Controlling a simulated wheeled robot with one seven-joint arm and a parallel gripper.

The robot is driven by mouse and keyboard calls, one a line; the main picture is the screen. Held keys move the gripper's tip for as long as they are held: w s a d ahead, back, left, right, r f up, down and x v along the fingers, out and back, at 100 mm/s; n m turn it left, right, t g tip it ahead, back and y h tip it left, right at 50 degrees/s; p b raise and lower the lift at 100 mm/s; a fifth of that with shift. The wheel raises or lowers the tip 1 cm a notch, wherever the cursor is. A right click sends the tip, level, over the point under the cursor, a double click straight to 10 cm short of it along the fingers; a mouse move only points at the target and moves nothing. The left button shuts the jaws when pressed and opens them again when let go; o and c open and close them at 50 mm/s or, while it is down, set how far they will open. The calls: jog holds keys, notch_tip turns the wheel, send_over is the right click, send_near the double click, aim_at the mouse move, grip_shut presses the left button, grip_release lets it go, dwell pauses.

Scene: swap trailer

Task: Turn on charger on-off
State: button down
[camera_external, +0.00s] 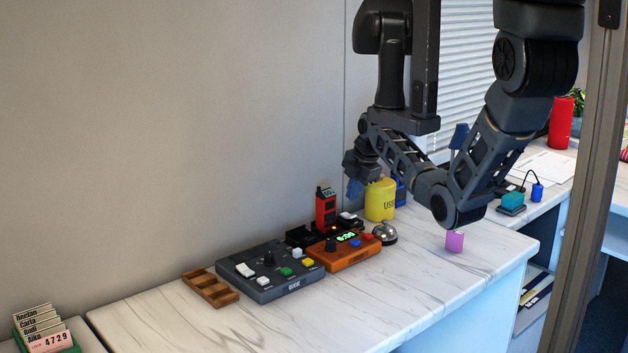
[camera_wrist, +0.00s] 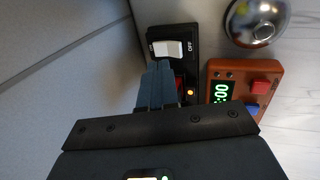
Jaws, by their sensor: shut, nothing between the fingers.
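The black charger (camera_wrist: 195,70) stands against the wall in the wrist view, with a white rocker switch (camera_wrist: 167,48) between its ON and OFF marks. I cannot tell which way the rocker is tipped. An orange light (camera_wrist: 190,92) glows on the charger. A red handset (camera_external: 326,209) stands upright in the charger; my fingers mostly hide it in the wrist view. The switch (camera_external: 347,217) also shows in the external view. My gripper (camera_wrist: 158,68) is shut and empty, its tips just short of the switch in the picture. In the external view my gripper (camera_external: 354,188) is above the charger.
An orange clock (camera_external: 345,251) and a grey control box (camera_external: 268,272) stand in front of the charger. A silver bell (camera_external: 384,233) and a yellow canister (camera_external: 380,200) are to the right. A wooden tray (camera_external: 210,288) lies left. The wall is close behind. The counter's front is mostly clear.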

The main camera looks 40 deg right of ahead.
jog(key=w+b+v, duration=0.1)
jog(key=v, duration=0.8)
jog(key=shift+w+r, duration=0.35)
jog(key=shift+w, duration=0.05)
